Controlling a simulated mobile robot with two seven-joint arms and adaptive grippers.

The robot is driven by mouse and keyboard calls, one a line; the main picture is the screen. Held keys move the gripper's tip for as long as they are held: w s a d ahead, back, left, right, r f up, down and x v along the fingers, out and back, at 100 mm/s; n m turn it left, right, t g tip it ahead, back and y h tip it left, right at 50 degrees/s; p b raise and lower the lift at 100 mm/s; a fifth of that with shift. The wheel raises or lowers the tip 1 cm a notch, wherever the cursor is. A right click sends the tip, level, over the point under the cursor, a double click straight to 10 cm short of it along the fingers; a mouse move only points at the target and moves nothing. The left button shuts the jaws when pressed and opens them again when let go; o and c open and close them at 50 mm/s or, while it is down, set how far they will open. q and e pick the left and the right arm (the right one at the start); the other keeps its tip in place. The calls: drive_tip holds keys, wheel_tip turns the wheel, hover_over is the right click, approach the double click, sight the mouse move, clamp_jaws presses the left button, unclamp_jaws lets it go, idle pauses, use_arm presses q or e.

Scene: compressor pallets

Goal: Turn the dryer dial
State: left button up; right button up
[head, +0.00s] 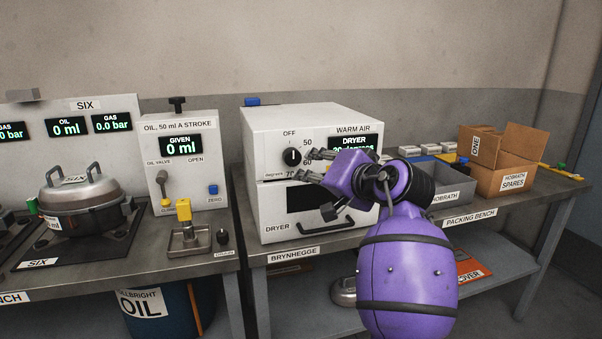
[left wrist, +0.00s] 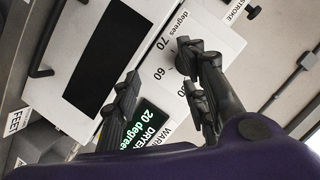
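The dryer (head: 258,140) is a white box on the bench, with a dark window and a handle below. Its black dial (head: 292,156) has a white pointer that looks turned up toward OFF; 50, 60 and 70 run down its right. The green display (head: 355,143) reads 20 degrees and is partly covered. My left gripper (head: 316,184) is open, in front of the panel just right of the dial. In the left wrist view its spread fingers (left wrist: 158,72) are over the panel, and the dial is hidden behind them. I cannot tell whether they touch it. My right gripper is not in view.
Left of the dryer stand the oil dispenser (head: 185,125) and a lidded metal pot (head: 82,190). To the right are a grey bin (head: 450,187) and an open cardboard box (head: 497,178) on the packing bench (head: 540,188). The dryer's handle (head: 330,226) juts out below my gripper.

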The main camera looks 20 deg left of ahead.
sight(296, 160)
use_arm(q)
drive_tip(key=shift+n+g+y, duration=0.3)
drive_tip(key=shift+g+y, duration=0.1)
drive_tip(key=w+a, duration=0.1)
drive_tip(key=w+a+r, duration=0.1)
drive_tip(key=a, duration=0.3)
drive_tip(key=shift+w+r+b, duration=0.3)
drive_tip(key=shift+w+r, duration=0.1)
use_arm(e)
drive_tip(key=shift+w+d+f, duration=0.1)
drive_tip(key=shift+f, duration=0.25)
use_arm(q)
drive_tip(key=shift+c, duration=0.4)
drive_tip(key=c, duration=0.8)
drive_tip(key=shift+f, duration=0.1)
drive_tip(key=shift+c, duration=0.4)
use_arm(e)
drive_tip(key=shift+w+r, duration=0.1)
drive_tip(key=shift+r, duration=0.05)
use_arm(q)
drive_tip(key=shift+c, duration=0.2)
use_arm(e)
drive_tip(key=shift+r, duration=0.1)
